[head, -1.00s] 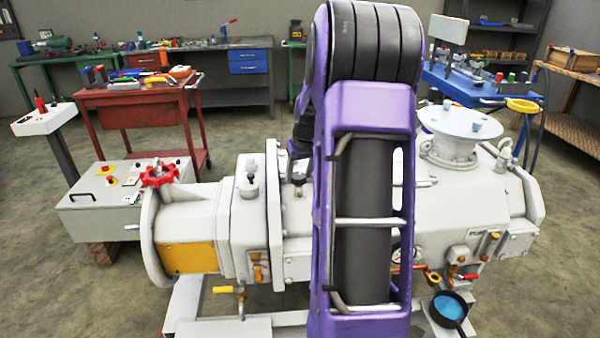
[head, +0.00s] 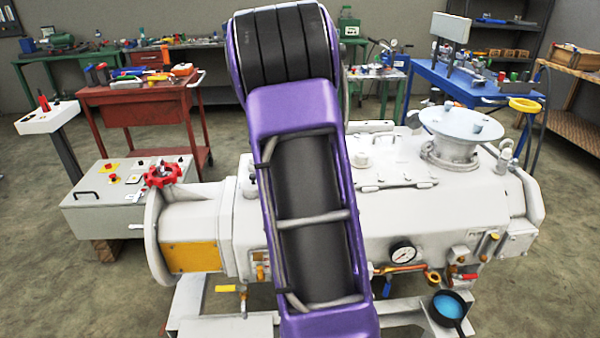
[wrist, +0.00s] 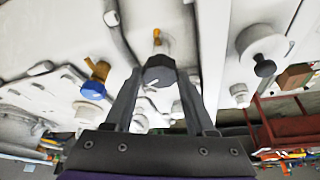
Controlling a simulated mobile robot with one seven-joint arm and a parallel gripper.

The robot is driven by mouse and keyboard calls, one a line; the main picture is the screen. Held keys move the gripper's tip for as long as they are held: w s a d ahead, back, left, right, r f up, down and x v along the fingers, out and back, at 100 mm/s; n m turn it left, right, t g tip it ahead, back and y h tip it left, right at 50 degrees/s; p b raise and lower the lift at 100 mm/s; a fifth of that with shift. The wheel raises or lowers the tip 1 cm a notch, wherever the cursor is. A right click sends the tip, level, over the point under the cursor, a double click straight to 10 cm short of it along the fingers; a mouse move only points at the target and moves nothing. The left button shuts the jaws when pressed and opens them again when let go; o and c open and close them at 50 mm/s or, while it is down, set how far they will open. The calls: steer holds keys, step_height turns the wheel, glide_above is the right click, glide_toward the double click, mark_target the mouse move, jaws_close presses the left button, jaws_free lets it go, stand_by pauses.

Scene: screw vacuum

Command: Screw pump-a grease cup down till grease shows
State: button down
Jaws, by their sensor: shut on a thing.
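The pump (head: 460,205) is a large white machine lying across the middle of the head view. In the wrist view my gripper (wrist: 159,76) has its two fingers on either side of a dark round cap (wrist: 158,72), apparently the grease cup, and is shut on it. The cap has a small white mark and a brass-coloured piece shows just beyond it. I see no grease clearly at this size. In the head view my purple arm hides the gripper and the cap.
In the wrist view a blue cap (wrist: 93,91) on a brass fitting is to the left and another dark knob (wrist: 265,68) to the right. A gauge (head: 403,252), red handwheel (head: 162,174) and blue-filled pan (head: 448,306) surround the pump. A red cart (head: 140,110) stands behind.

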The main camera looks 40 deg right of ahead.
stand_by(0.4)
steer(key=shift+c, duration=1.1)
jaws_free()
steer(key=shift+r, duration=0.1)
steer(key=p+v, duration=0.2)
steer(key=v, duration=1.5)
steer(key=shift+a+r, duration=0.1)
steer(key=shift+r, duration=0.05)
